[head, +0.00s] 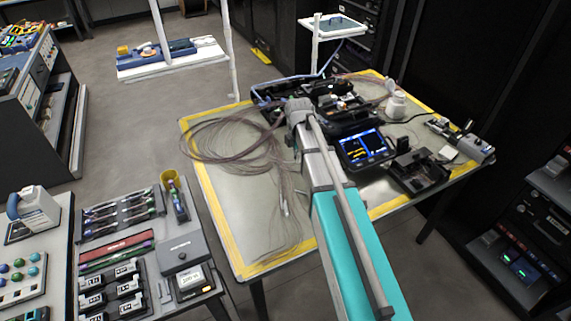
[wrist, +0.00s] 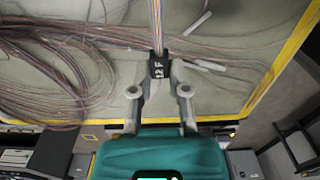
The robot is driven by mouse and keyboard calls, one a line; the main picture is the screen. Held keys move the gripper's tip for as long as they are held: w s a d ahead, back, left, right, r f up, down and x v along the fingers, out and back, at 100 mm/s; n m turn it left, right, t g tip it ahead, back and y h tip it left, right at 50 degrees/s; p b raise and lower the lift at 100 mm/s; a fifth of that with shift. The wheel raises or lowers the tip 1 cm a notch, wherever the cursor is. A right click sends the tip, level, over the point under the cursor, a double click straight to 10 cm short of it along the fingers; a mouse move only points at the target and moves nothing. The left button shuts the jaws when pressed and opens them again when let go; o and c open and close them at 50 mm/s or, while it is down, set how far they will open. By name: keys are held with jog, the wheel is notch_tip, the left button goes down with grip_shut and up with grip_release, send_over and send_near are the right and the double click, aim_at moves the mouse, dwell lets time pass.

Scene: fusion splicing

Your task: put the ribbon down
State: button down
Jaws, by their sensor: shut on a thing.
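In the wrist view my gripper (wrist: 159,84) is shut on a black holder (wrist: 158,69) marked "12 F". A flat ribbon (wrist: 157,22) of several coloured fibres runs from that holder to the top of the picture. The holder hangs over the grey table mat (wrist: 245,66). I cannot tell how far above the mat it is. In the head view my arm reaches over the table, and its links hide the gripper tips and the held ribbon.
Loose brown fibre coils (head: 225,140) cover the table's left part, with white sleeves (wrist: 204,63) near the holder. A splicer with a lit screen (head: 362,148) stands right of my arm. A black open-topped device (head: 418,172) sits near the right edge. Bare mat (head: 238,215) shows at front left.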

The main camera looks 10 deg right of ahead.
jog(key=w+a+f+b, duration=0.2)
jog(key=w+f, duration=0.1)
jog(key=w, duration=0.2)
jog(key=b, duration=0.5)
send_over(284, 166)
jog(key=f, duration=0.4)
jog(key=shift+s+d+f, duration=0.1)
jog(key=shift+s+d, duration=0.1)
jog(key=shift+d, duration=0.05)
jog(key=shift+f, duration=0.1)
jog(key=shift+w+a+f+b, duration=0.15)
jog(key=shift+w+f+b, duration=0.25)
jog(key=shift+f, duration=0.15)
jog(key=shift+f+b, duration=1.35)
jog(key=shift+b, duration=0.05)
jog(key=shift+f, duration=0.15)
jog(key=c, duration=0.6)
grip_release()
